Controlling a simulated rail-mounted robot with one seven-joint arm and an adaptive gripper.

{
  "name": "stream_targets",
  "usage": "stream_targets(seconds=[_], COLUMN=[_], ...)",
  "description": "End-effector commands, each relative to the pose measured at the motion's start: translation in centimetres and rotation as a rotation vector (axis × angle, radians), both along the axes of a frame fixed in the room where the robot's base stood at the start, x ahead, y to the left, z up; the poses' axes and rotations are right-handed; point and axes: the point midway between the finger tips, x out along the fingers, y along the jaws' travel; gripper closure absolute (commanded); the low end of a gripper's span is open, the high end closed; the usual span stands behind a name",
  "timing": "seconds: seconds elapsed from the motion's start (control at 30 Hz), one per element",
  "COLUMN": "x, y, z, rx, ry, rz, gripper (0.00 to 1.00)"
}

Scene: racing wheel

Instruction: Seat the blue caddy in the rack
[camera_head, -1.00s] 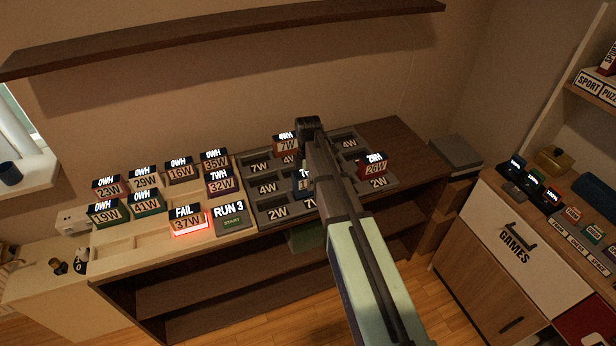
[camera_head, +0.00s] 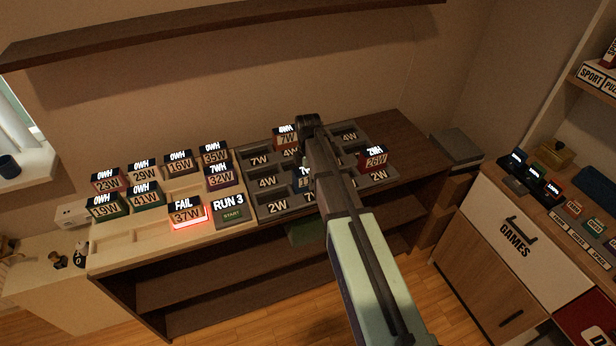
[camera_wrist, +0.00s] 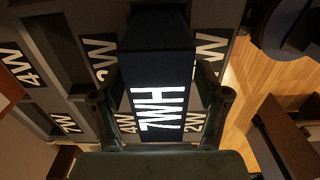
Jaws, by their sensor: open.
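The blue caddy (camera_wrist: 158,75) has a lit 7WH label and stands between my gripper's fingers in the wrist view. My gripper (camera_wrist: 163,103) is open, with one finger on each side of the caddy; I cannot tell whether they touch it. In the head view, my arm covers most of this caddy (camera_head: 301,181), and only its left edge shows over the rack. The dark grey rack (camera_head: 243,160) has several compartments marked 7W, 4W and 2W. Whether the caddy sits fully down in its compartment is hidden.
Red caddies stand in the rack at the back (camera_head: 285,137) and at the right (camera_head: 373,160). A light tray (camera_head: 128,242) at left holds several caddies, including another 7WH one (camera_head: 220,176). A red-lit FAIL 37W block (camera_head: 187,213) stands beside the RUN 3 start block (camera_head: 230,210).

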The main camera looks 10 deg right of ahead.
Motion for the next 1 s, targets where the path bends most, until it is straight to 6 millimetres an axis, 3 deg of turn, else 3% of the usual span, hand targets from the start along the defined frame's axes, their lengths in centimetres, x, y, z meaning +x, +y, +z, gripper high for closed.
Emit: stream_targets(seconds=[0.23,0.7,1.0], x=[0.0,0.1,0.0], y=[0.0,0.0,0.0], z=[1.4,9.8,12.0], rx=[0.0,0.0,0.0], ry=[-0.002,-0.002,0.0], rz=[0.0,0.0,0.0], gripper=[0.25,0.25,0.25])
